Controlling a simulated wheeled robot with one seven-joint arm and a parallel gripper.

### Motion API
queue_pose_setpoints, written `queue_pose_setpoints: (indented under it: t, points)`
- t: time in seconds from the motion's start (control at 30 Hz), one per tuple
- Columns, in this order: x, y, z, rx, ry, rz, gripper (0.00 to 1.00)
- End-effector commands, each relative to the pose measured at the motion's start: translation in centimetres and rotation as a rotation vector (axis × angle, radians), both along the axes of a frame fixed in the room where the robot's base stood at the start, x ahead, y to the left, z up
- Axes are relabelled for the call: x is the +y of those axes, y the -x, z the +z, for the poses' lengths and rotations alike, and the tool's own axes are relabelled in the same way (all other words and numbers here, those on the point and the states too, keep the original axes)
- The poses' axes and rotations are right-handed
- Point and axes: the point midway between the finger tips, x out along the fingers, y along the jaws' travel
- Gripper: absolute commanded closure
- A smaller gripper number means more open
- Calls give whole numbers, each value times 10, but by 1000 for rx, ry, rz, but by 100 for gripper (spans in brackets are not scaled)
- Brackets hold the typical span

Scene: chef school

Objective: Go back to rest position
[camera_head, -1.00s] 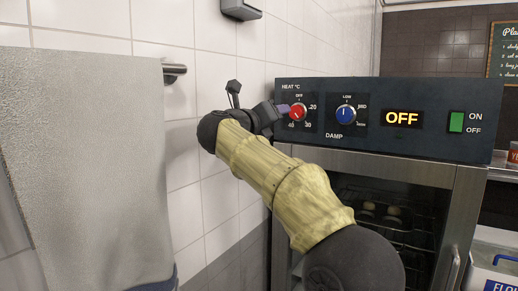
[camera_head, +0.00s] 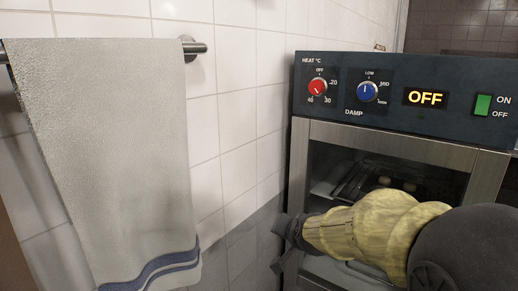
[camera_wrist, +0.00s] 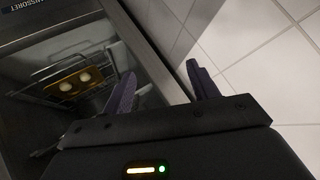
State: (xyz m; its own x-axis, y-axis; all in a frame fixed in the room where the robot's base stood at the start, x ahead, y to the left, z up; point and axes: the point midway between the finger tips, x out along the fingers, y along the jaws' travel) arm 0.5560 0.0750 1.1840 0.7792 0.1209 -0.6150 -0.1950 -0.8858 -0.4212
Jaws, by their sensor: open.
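My gripper (camera_head: 281,243) is at the lower left of the oven front in the head view, well below the control panel. The oven door glass lies to the left of the fingers there, with a tiled surface to the right. The oven (camera_head: 302,150) has a red heat knob (camera_head: 317,87) and a blue damp knob (camera_head: 367,92). My forearm hides part of the oven door.
A grey towel (camera_head: 110,150) with blue stripes hangs from a metal rail (camera_head: 195,48) on the left. White tiled wall (camera_head: 235,120) fills the space between towel and oven. Inside the oven, a rack with round pale items (camera_wrist: 70,84) shows through the glass.

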Motion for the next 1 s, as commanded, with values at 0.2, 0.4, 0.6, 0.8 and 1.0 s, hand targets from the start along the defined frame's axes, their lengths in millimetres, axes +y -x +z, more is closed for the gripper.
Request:
queue_pose_setpoints:
  t: [0.2,0.4,0.6,0.8,1.0]
  points:
    - [-42,103,-77,331,220,168,41]
    - [-70,189,-116,574,336,304,41]
    - [-76,210,-125,635,361,341,41]
    - [-75,209,-124,633,359,338,41]
    - [-75,209,-124,631,358,337,41]
